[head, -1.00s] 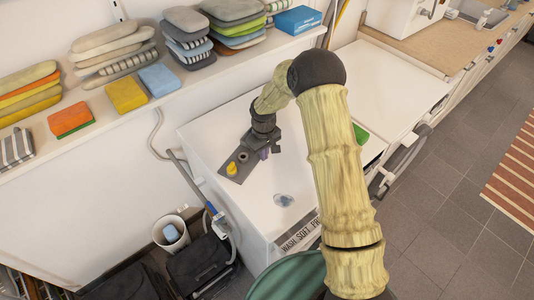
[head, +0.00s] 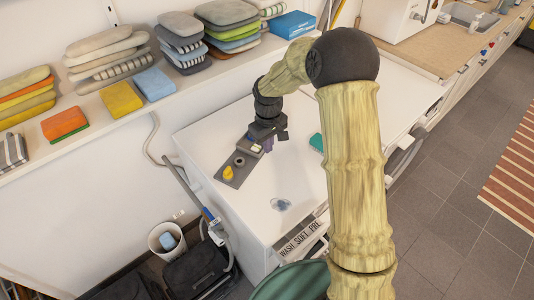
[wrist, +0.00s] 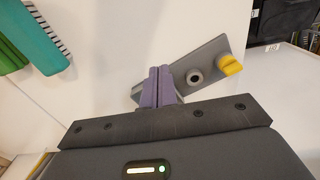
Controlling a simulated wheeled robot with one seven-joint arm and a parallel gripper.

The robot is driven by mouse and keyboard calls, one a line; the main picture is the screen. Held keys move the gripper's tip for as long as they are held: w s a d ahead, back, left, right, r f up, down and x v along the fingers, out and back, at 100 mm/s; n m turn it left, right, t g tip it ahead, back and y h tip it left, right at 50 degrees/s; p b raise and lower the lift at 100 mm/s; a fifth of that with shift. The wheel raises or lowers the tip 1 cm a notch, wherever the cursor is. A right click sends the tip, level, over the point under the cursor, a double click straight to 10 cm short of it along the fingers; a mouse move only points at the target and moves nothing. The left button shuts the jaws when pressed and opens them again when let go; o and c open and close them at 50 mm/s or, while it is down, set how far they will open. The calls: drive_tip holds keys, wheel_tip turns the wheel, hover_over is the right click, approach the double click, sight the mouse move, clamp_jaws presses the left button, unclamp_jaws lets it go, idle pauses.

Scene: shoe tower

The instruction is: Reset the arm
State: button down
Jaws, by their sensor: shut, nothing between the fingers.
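My gripper (head: 267,143) hangs over the white washing machine top, beside a grey plate (head: 232,170) with a yellow knob (head: 228,173). In the wrist view my gripper's purple fingers (wrist: 160,88) are pressed together with nothing between them. The grey plate (wrist: 208,60) lies just beyond the fingertips there, with a dark round ring (wrist: 194,76) and the yellow knob (wrist: 230,65) on it. Whether the fingertips touch the plate cannot be told. My arm runs from the lower right up and over to the gripper, and hides part of the machine top.
A shelf above holds stacks of folded cloths, including a yellow one (head: 121,98), and a blue box (head: 293,24). A white bin (head: 167,239) stands on the floor at lower left. The machine's front top is mostly clear.

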drive_tip(key=shift+w, duration=0.15)
drive_tip(key=s+d+r+m+t, duration=0.1)
drive_tip(key=s+d+r+m, duration=0.1)
drive_tip(key=s, duration=0.5)
drive_tip(key=s+d+r+m, duration=0.2)
drive_tip(key=s+d+r, duration=0.1)
drive_tip(key=s+d, duration=0.2)
drive_tip(key=s+d+r+m+t, duration=0.1)
drive_tip(key=s+d+r+m, duration=0.2)
drive_tip(key=s, duration=0.6)
drive_tip(key=shift+s+d+t, duration=0.3)
drive_tip(key=shift+d, duration=0.05)
drive_tip(key=shift+w+d+f, duration=0.1)
drive_tip(key=shift+w+d, duration=0.05)
drive_tip(key=shift+d, duration=0.15)
